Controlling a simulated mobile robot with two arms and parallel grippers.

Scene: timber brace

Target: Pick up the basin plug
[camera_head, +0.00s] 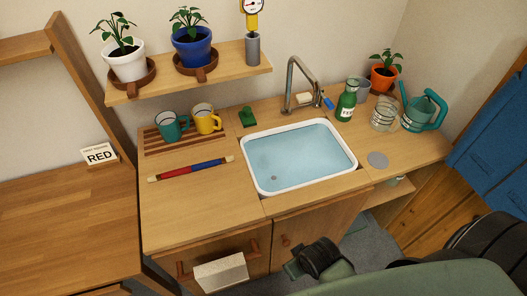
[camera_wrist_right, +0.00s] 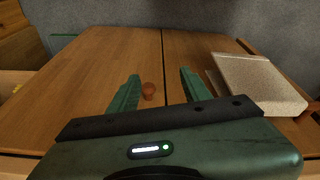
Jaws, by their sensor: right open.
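A white-rimmed basin (camera_head: 249,165) filled with pale blue water is set into the wooden counter. A small dark round spot (camera_head: 274,178) shows on its floor; it looks like the plug or drain, but is too small to tell which. My right gripper (camera_head: 291,268) is in front of the cabinet below the basin, low and well apart from that spot. My left gripper is not in view.
A tap (camera_head: 290,85) stands behind the basin. A green bottle (camera_head: 346,104), glass jar (camera_head: 383,117) and watering can (camera_head: 424,113) stand right. Mugs (camera_head: 172,127) and a red-blue rod (camera_head: 190,168) lie left. A pale cloth (camera_head: 221,273) hangs on the cabinet handle.

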